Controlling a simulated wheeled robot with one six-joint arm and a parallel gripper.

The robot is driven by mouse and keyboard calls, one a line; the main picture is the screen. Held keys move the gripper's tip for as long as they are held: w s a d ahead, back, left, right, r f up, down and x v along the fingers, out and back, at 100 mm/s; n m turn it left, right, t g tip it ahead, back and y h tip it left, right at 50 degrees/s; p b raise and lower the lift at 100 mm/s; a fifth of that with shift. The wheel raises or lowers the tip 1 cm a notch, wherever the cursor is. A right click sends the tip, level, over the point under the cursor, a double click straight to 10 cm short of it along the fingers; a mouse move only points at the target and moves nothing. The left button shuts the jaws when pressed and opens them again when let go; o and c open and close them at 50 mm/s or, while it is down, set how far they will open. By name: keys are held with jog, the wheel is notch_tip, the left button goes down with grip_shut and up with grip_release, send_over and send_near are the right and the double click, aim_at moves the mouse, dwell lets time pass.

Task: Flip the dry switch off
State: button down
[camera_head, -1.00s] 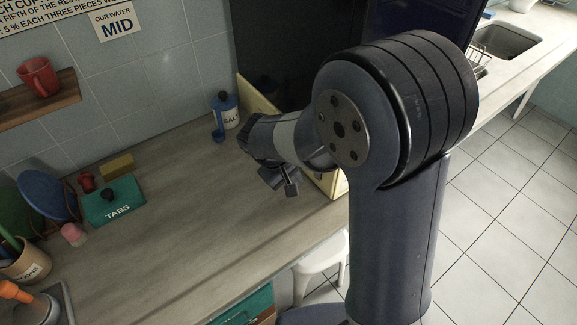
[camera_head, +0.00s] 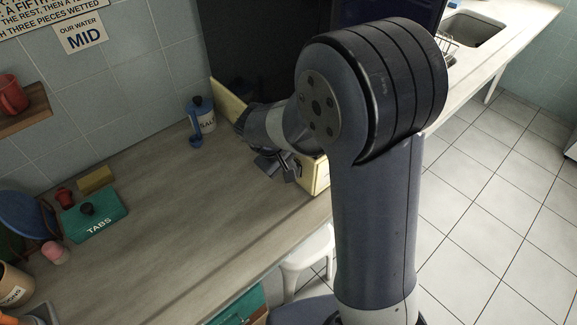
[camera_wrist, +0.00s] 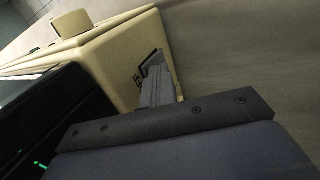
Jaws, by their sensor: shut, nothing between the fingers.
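My gripper (camera_head: 291,172) is shut and empty, low over the counter at the front of a cream-coloured machine (camera_head: 316,176). In the wrist view my gripper's fingers (camera_wrist: 155,78) reach toward the machine's cream face (camera_wrist: 118,68), close to a small dark printed marking (camera_wrist: 147,62). I cannot tell whether they touch the face. No switch shows clearly; the fingers cover part of the marked area. A rounded cream knob (camera_wrist: 70,23) sticks out farther along the machine. The arm hides much of the machine in the head view.
The salt jar (camera_head: 202,114) with its blue scoop stands left of my gripper, near the wall. A green tabs box (camera_head: 95,219), a yellow block (camera_head: 95,180) and a red item (camera_head: 64,196) lie farther left. The counter (camera_head: 190,205) between is clear. A white stool (camera_head: 309,252) stands below its edge.

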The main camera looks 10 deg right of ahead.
jog(key=shift+r, duration=0.1)
jog(key=shift+r+p, duration=0.6)
jog(key=shift+r, duration=0.15)
